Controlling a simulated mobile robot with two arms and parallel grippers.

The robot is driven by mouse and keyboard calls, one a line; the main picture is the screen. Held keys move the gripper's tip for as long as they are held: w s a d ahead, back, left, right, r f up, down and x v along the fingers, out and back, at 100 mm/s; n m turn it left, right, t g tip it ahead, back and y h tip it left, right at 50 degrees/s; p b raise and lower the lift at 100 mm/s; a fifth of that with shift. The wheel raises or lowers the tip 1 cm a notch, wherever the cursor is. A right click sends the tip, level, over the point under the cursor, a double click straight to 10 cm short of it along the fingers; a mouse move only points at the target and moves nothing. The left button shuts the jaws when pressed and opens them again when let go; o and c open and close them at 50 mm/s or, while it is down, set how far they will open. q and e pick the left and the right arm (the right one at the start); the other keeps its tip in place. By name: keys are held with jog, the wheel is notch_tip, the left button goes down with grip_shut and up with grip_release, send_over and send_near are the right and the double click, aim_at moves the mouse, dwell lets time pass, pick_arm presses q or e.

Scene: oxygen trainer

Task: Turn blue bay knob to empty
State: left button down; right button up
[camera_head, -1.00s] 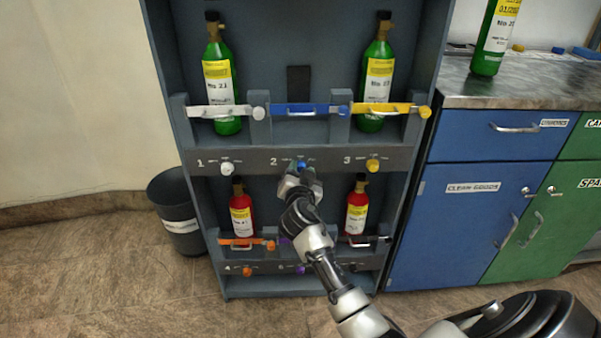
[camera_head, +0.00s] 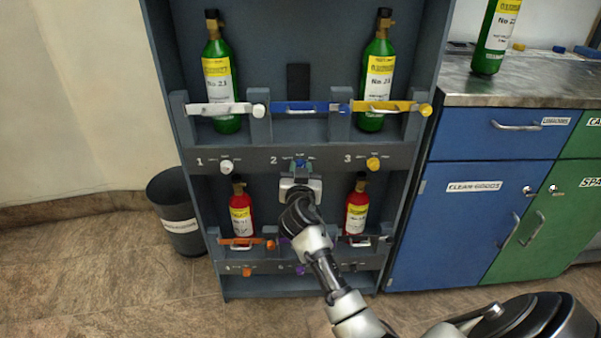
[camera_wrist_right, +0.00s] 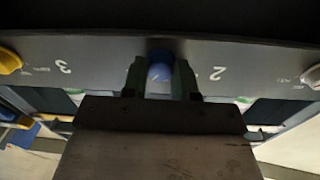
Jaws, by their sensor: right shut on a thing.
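The blue bay knob (camera_head: 301,163) sits below the number 2 bay, on the grey strip of the rack. My right gripper (camera_head: 300,170) reaches up to it from below and is shut on it. In the right wrist view the knob (camera_wrist_right: 160,72) shows between the two dark fingers of the gripper (camera_wrist_right: 160,82), one on each side. The knob's pointer and most of its label are hidden, so its setting cannot be read. The blue bay (camera_head: 300,125) above has a blue bar across it and holds no bottle. My left gripper is not in view.
Green bottles stand in the white bay (camera_head: 220,80) and the yellow bay (camera_head: 377,85). A white knob (camera_head: 227,167) and a yellow knob (camera_head: 373,164) flank the blue one. Red bottles (camera_head: 241,212) stand below, close to my arm. Blue and green cabinets (camera_head: 470,230) are at right.

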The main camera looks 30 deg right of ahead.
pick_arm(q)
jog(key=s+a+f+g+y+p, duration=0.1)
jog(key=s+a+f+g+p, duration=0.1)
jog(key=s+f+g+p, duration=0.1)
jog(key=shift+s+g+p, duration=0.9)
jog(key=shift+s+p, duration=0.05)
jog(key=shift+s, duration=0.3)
pick_arm(e)
jog(key=shift+f+n+t+y, duration=0.1)
jog(key=shift+n+t+y, duration=0.15)
jog(key=shift+n, duration=4.9)
jog(key=shift+f+n+t+y, duration=0.1)
jog(key=shift+n+t+y, duration=0.15)
jog(key=shift+n, duration=4.9)
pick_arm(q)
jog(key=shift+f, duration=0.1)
pick_arm(e)
jog(key=o, duration=0.9)
